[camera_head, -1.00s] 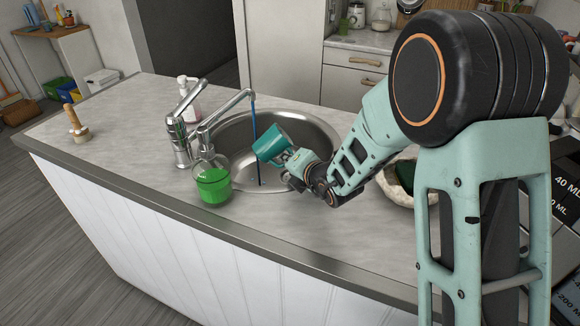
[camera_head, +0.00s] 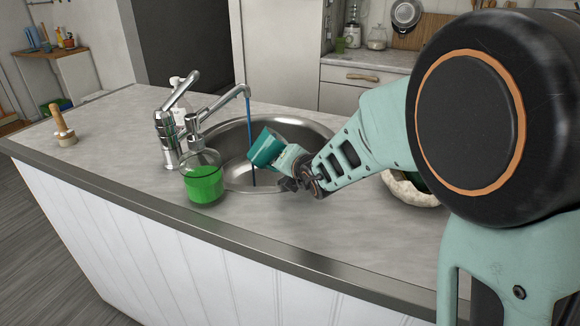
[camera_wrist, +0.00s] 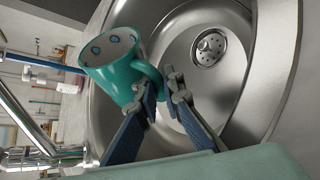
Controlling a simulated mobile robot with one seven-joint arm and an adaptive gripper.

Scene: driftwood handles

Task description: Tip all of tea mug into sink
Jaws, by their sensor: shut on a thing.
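The teal tea mug (camera_head: 264,147) is tilted to the left over the sink (camera_head: 228,138). In the wrist view the mug (camera_wrist: 122,80) shows a pale inside with blue spots near its mouth; I see no tea there, and its bottom is hidden. My gripper (camera_wrist: 166,88) is shut on the mug's handle side and holds it above the basin. The sink also shows in the wrist view (camera_wrist: 240,85), with its drain (camera_wrist: 208,47) uncovered and apart from the mug. A thin blue stream (camera_head: 250,125) runs down from the tap spout, close to the mug.
The chrome tap (camera_head: 168,140) stands left of the sink. A round bottle of green liquid (camera_head: 203,185) stands at the sink's front left edge. A wooden-handled brush (camera_head: 62,127) is at the far left. A pale bowl (camera_head: 408,190) is partly behind my arm.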

